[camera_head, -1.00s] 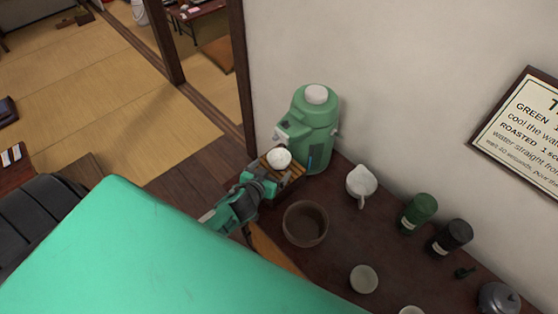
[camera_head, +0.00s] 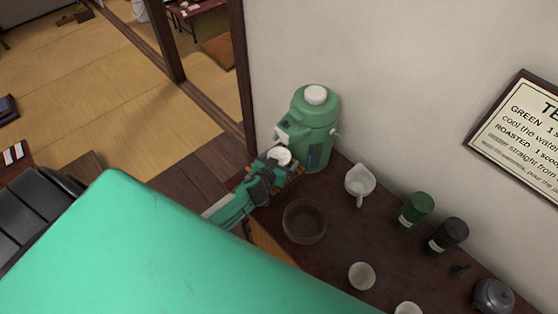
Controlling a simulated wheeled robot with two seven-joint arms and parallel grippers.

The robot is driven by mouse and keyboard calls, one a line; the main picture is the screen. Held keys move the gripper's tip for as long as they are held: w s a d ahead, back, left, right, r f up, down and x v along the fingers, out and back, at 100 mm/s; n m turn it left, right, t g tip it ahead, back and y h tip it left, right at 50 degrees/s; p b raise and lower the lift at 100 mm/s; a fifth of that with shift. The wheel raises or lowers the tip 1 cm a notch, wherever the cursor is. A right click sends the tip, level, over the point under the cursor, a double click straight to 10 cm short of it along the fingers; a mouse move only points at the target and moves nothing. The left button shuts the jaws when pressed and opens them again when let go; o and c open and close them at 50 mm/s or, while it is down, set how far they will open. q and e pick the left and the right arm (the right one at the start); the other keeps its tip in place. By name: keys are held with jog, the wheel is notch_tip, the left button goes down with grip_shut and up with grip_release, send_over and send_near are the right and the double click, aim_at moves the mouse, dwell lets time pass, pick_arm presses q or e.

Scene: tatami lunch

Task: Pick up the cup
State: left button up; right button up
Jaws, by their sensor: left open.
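A small white cup (camera_head: 279,155) stands on a wooden slatted tray (camera_head: 293,184) in front of the green dispenser. My left gripper (camera_head: 273,165) is open and right at the cup, its dark fingers close to the cup's near side. Whether the fingers touch the cup cannot be told. Two more pale cups stand on the dark table, one near the middle (camera_head: 361,275) and one at the bottom edge (camera_head: 407,309). My right gripper is not in view.
A green dispenser (camera_head: 313,125) stands behind the tray against the wall. A brown bowl (camera_head: 304,221), a white spouted pitcher (camera_head: 360,182), a green canister (camera_head: 416,209), a black canister (camera_head: 449,234) and a grey teapot (camera_head: 493,296) stand on the dark table (camera_head: 338,238).

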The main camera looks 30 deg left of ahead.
pick_arm(q)
jog(key=c, duration=1.1)
jog(key=shift+c, duration=0.6)
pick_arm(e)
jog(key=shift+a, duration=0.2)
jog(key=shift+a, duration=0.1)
pick_arm(q)
jog(key=shift+r, duration=0.2)
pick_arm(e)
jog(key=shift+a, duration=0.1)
